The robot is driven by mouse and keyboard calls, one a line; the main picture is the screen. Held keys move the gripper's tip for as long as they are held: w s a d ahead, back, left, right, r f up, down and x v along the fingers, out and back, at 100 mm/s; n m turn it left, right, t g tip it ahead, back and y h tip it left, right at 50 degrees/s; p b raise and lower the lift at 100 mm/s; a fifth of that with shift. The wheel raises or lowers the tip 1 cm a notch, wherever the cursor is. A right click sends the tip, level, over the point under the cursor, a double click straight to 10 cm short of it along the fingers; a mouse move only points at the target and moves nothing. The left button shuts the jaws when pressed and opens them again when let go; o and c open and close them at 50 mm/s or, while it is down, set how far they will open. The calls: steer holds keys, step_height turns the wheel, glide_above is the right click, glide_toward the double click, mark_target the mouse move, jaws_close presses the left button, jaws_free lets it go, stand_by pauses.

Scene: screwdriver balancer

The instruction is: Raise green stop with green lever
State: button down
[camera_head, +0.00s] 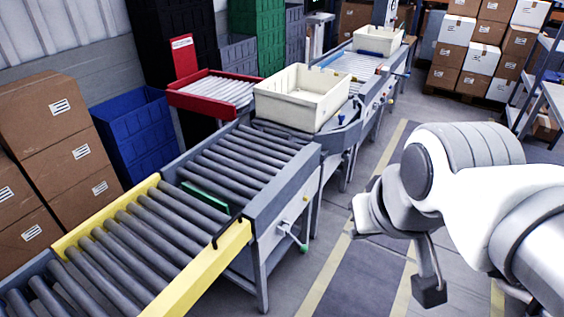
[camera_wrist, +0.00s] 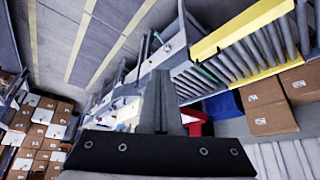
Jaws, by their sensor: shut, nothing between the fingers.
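The green stop (camera_head: 206,196) is a thin green bar lying across the roller conveyor, just past its yellow section. I cannot tell its exact height against the rollers. It also shows small in the wrist view (camera_wrist: 207,73). The green lever (camera_head: 302,245) sticks out from the conveyor's near side, with a green tip pointing down and to the right. My gripper (camera_head: 429,291) is shut and empty, hanging over the floor right of the lever and well apart from it. Its shut fingers (camera_wrist: 160,92) fill the lower middle of the wrist view.
A cream crate (camera_head: 302,98) sits further along the conveyor, and another cream crate (camera_head: 378,40) stands at the far end. A red-framed side conveyor (camera_head: 180,99) branches left. Cardboard boxes (camera_head: 46,110) and a blue bin (camera_head: 135,135) stand at left. The floor between lever and gripper is clear.

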steer(key=shift+w, duration=0.15)
steer(key=w+d+f+n+g+h+b, duration=0.15)
steer(key=w+f+n+h+b, duration=0.5)
steer(key=w+f, duration=0.85)
steer(key=w+d+f+n+g+h+b, duration=0.1)
steer(key=w+d+f+h+b, duration=0.15)
steer(key=w+f+b, duration=1.25)
steer(key=w+a+f+n+t+b, duration=0.1)
steer(key=a+f+n+t, duration=0.2)
steer(key=f, duration=1.1)
steer(key=w+a+f+n+t+y+b, duration=0.1)
steer(key=a+f+n+t, duration=0.3)
steer(key=f+n, duration=0.4)
steer(key=w+a+f+n+t+b, duration=0.2)
steer(key=a+f+n, duration=0.3)
steer(key=f, duration=1.6)
steer(key=shift+w+a+f+t, duration=0.3)
steer(key=shift+w+a+t, duration=0.1)
steer(key=shift+t, duration=0.35)
